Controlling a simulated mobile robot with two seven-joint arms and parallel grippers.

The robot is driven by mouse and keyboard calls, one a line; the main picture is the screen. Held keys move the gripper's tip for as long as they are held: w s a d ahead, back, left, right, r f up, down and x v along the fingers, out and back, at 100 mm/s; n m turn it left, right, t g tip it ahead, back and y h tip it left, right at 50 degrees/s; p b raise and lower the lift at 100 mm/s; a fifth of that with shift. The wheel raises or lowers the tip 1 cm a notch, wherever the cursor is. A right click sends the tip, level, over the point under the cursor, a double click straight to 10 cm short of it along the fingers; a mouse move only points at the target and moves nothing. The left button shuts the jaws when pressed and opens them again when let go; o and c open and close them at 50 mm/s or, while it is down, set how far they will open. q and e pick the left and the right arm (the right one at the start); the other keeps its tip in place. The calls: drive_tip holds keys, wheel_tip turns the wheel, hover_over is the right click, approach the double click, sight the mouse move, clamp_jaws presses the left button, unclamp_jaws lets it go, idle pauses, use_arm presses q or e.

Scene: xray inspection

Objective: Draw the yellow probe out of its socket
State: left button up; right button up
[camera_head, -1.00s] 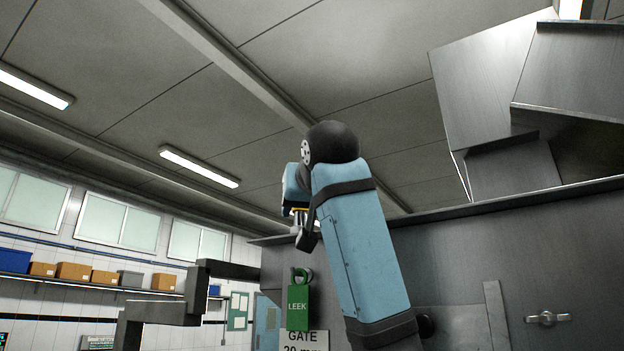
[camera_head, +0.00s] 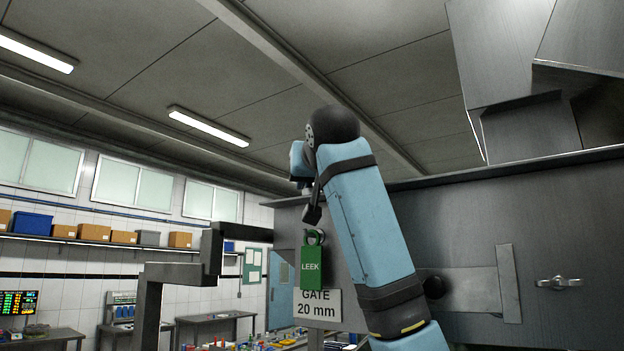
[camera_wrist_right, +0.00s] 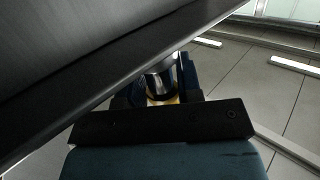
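I cannot make out the yellow probe or its socket in either view. My right arm rises in the head view in front of a grey steel housing (camera_head: 580,220). Its right gripper (camera_head: 311,211) shows only as a small dark part beside the blue forearm, and its fingertips cannot be told apart. In the right wrist view, a shiny metal cylinder (camera_wrist_right: 160,84) with a pale yellowish base sits behind a black bar; I cannot tell what it belongs to. My left gripper is in neither view.
A green LEEK tag (camera_head: 311,268) hangs above a GATE 20 mm sign (camera_head: 317,305). A dark bent steel bracket (camera_head: 212,250) stands to the left. A dark steel edge (camera_wrist_right: 110,65) crosses the right wrist view closely. Cluttered benches stand beyond.

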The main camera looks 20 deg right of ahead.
clamp_jaws()
drive_tip(key=shift+r, duration=0.4)
drive_tip(key=shift+r, duration=1.4)
